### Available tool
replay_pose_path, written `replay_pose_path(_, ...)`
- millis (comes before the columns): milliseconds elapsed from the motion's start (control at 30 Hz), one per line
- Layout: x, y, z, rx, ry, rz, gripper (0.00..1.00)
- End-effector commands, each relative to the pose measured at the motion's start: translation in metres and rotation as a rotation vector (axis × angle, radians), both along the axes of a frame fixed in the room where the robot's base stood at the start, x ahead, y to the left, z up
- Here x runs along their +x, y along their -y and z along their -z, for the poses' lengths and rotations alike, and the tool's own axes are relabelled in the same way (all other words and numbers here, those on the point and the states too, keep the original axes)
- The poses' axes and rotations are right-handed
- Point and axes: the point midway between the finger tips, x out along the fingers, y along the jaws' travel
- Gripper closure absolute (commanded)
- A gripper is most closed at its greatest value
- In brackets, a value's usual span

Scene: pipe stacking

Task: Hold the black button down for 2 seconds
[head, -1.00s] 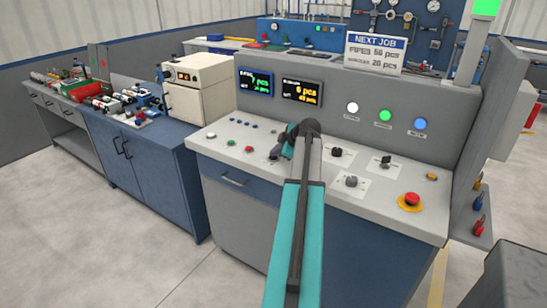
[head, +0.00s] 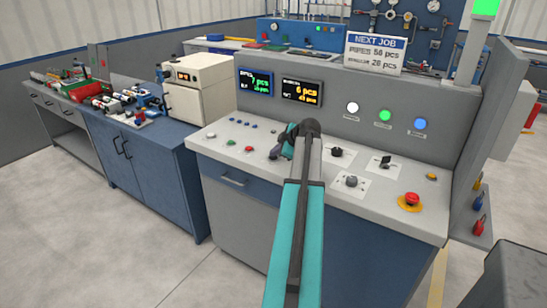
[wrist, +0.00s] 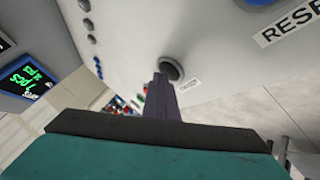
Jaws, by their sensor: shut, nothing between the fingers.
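The black button (wrist: 174,67) is a round dark cap on the sloping light-grey console top, with a small white label beside it, in the wrist view. My gripper (wrist: 162,80) is shut and empty. Its dark fingertips overlap the near edge of the button in the wrist view; I cannot tell whether they touch it or press it. In the head view my gripper (head: 276,154) points down at the console's left-middle part, and the button cannot be told apart from the dark fingers there.
The console (head: 222,150) also carries a red button (head: 249,149), a white button (head: 211,135), small blue buttons, black rotary knobs (head: 337,152) and a red emergency stop (head: 411,199) at right. Two displays (head: 301,92) stand behind my gripper. A RESET label (wrist: 286,25) shows in the wrist view.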

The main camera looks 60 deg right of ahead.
Motion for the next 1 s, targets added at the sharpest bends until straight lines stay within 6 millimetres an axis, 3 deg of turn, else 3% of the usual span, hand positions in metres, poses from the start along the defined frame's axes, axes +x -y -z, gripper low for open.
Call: replay_pose_path(1000,0.000,0.000,-0.017,0.000,0.000,0.000,1.00)
